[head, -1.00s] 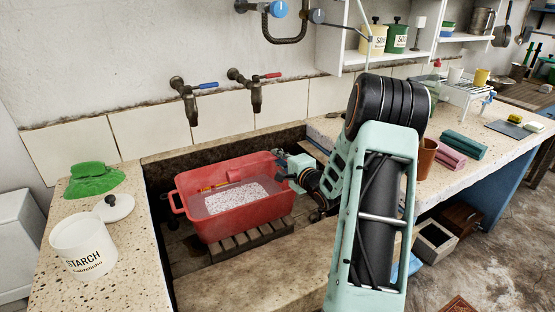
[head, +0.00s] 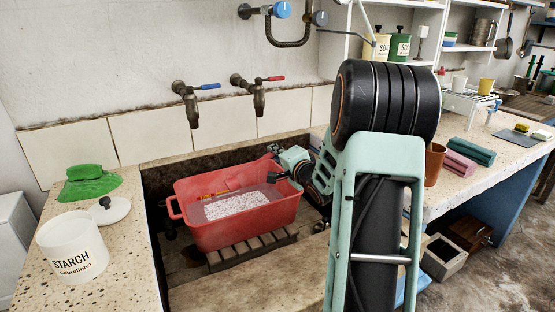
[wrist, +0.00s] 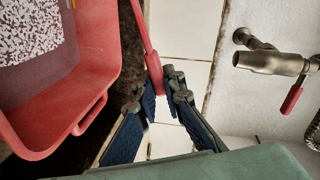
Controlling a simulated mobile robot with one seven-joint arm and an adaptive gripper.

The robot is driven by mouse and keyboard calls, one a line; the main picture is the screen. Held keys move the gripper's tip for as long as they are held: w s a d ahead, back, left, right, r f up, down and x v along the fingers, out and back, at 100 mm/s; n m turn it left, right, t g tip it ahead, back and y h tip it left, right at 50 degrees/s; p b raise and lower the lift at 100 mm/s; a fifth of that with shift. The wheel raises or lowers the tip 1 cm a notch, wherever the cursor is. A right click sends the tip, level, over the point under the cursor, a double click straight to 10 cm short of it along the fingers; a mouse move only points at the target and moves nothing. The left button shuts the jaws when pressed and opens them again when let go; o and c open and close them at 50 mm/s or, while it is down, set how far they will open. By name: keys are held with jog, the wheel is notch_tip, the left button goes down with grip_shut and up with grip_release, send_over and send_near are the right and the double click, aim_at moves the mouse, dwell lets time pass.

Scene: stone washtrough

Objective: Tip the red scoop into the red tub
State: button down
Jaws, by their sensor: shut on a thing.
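The red tub (head: 225,236) stands in the stone trough on a slatted wooden rack, with a pale speckled white mass inside. It also shows at the left of the wrist view (wrist: 95,60). My gripper (wrist: 162,92) is shut on the red handle of the scoop (wrist: 144,35), beside the tub's rim. The handle runs up out of the top of the wrist view, so the scoop's bowl is hidden there. In the head view my gripper (head: 283,172) is at the tub's right back corner, where the scoop is hard to make out.
Two wall taps, one blue-handled (head: 188,98) and one red-handled (head: 255,92), jut out behind the tub. A starch pot (head: 72,250), its lid (head: 110,210) and a green cloth (head: 88,183) are on the left ledge. A brown cup (head: 434,163) stands on the right counter.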

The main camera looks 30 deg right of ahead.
jog(key=shift+a+r+p, duration=0.15)
jog(key=shift+r+p, duration=0.05)
jog(key=shift+p, duration=0.35)
jog(key=shift+f+b, duration=0.1)
jog(key=shift+b, duration=0.2)
